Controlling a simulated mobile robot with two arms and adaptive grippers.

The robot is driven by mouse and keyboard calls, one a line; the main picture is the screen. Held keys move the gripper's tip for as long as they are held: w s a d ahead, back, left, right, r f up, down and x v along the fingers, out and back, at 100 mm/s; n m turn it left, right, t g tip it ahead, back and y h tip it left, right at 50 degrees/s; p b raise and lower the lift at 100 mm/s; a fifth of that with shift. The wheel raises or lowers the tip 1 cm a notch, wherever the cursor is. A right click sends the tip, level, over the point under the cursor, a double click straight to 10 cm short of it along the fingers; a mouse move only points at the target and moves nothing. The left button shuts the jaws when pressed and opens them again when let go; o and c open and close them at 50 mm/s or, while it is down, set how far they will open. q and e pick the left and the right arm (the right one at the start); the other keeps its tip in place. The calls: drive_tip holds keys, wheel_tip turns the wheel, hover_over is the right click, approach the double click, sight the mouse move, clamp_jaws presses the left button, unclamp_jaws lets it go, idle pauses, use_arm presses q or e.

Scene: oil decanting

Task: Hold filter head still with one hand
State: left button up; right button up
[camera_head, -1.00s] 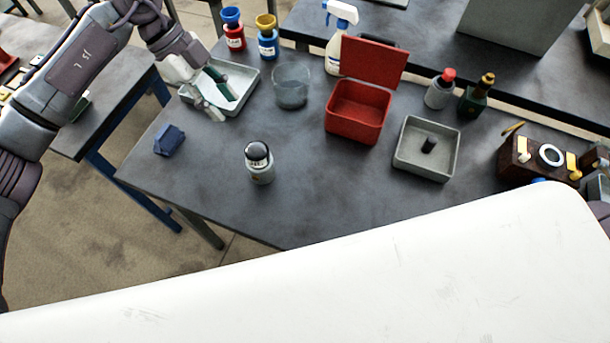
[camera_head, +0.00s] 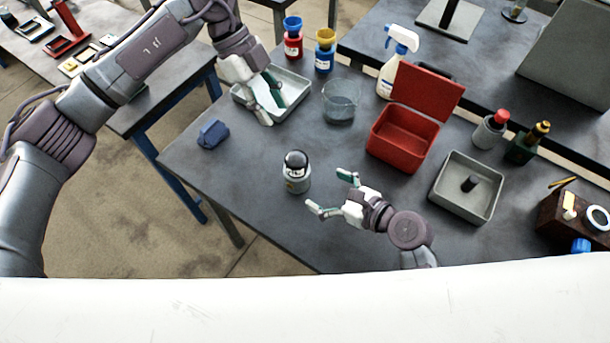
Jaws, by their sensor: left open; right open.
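My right gripper (camera_head: 329,191) is open and empty just right of the canister. Its two fingers point left towards the canister, apart from it. My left gripper (camera_head: 275,113) is open over the shallow grey tray (camera_head: 300,80) at the back left, fingers pointing down. I see nothing between its fingers, and whether they touch the tray is unclear.
A clear beaker (camera_head: 341,103), an open red box (camera_head: 403,140) and a grey tray with a dark post (camera_head: 488,208) stand behind and right. A blue block (camera_head: 213,134) lies at the left edge. A spray bottle (camera_head: 392,68) stands at the back. The table left of the canister is clear.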

sight(296, 174)
drive_tip(key=x, duration=1)
drive_tip(key=shift+w+a+f, duration=0.1)
drive_tip(key=shift+w+a, duration=0.05)
drive_tip(key=c, duration=1.6)
